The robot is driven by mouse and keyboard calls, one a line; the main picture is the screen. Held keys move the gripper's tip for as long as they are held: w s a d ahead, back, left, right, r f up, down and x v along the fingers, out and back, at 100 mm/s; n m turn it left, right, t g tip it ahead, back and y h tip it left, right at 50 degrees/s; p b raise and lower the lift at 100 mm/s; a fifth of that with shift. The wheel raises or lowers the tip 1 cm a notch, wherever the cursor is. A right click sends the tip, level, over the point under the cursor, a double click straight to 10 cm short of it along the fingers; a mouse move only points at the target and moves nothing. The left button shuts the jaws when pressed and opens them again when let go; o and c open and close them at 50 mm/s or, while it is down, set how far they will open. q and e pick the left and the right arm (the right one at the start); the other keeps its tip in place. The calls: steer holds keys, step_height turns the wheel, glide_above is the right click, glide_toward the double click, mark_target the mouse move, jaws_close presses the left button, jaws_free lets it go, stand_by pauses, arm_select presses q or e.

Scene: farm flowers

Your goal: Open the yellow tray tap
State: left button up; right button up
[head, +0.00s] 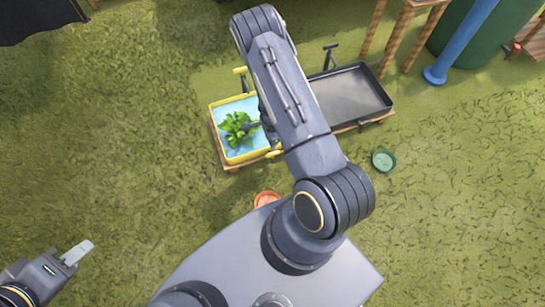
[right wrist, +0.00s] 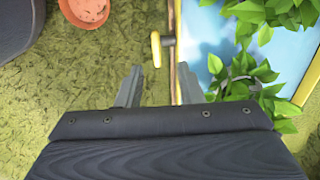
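The yellow tray (head: 213,118) holds light blue water and a leafy green plant (head: 238,129) in the head view. A yellow tap handle (head: 275,153) sticks out at its near right corner; another yellow piece (head: 240,70) shows at its far edge. In the right wrist view my right gripper (right wrist: 160,88) is open and empty. The yellow tap handle (right wrist: 156,49) lies just beyond its fingertips, between their lines, apart from them. In the head view my right arm hides this gripper. My left gripper (head: 77,252) is at the lower left, far from the tray, seen edge-on.
A black tray (head: 384,99) stands right of the yellow one. An orange pot (head: 267,199) and a green pot (head: 383,161) are on the grass nearby. Wooden legs (head: 402,37) and a blue post (head: 460,42) stand at upper right. Grass at left is clear.

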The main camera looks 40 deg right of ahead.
mark_target(273, 153)
steer(key=f+b, duration=0.1)
steer(key=f, duration=0.2)
steer(key=f+b, duration=0.1)
steer(key=f, duration=0.2)
steer(key=f+b, duration=0.1)
steer(key=f, duration=0.2)
steer(key=shift+s+d+f, duration=0.15)
steer(key=shift+s+f, duration=0.05)
steer(key=shift+s, duration=0.15)
steer(key=shift+c, duration=0.4)
jaws_close()
